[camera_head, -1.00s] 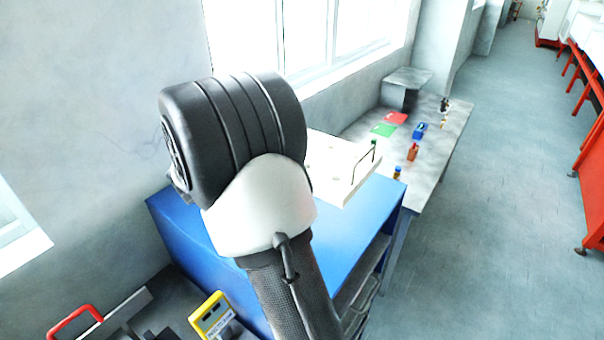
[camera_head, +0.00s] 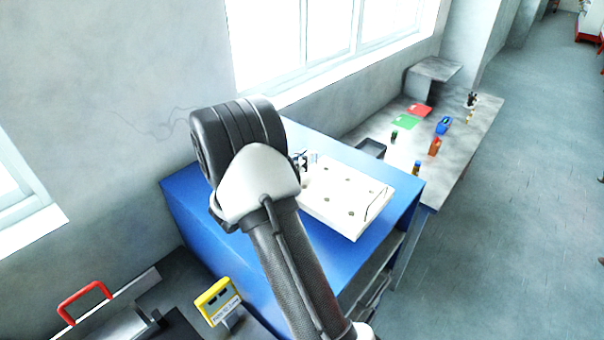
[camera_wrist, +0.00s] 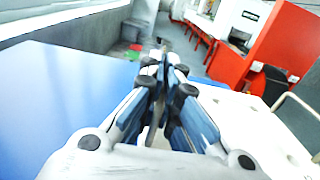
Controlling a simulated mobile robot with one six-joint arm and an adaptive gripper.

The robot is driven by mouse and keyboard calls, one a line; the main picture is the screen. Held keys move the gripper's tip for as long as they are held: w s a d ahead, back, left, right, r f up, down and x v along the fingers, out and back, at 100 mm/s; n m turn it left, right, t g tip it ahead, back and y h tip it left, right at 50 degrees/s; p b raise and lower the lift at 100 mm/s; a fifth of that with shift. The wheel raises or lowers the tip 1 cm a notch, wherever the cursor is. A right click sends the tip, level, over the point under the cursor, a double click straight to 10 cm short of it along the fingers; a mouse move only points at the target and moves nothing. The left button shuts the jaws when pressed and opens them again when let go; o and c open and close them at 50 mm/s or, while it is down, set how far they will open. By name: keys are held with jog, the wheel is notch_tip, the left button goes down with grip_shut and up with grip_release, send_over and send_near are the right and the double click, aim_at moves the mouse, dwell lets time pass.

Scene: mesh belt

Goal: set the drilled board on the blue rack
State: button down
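The drilled board (camera_head: 345,186) is a white slab with several dark holes and a thin wire loop near its right end. In the head view it shows over the blue rack's top (camera_head: 330,255), near the right end. I cannot tell if it touches all along. My gripper (camera_head: 303,160) is at its far left edge, partly hidden by my wrist. In the wrist view my gripper (camera_wrist: 165,85) has its fingers close together, with the board (camera_wrist: 235,118) just right of them. They seem closed on the board's edge part, but the contact is hidden.
A grey table (camera_head: 450,160) behind the rack holds a dark tray (camera_head: 371,148), red and green sheets and several small items. A yellow sign (camera_head: 218,301) and a red-handled toolbox (camera_head: 85,300) are at lower left.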

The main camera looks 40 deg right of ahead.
aim_at(303, 175)
jog(key=shift+f, duration=2.15)
jog(key=shift+s, duration=0.1)
jog(key=c, duration=1.8)
grip_release()
jog(key=shift+f, duration=0.1)
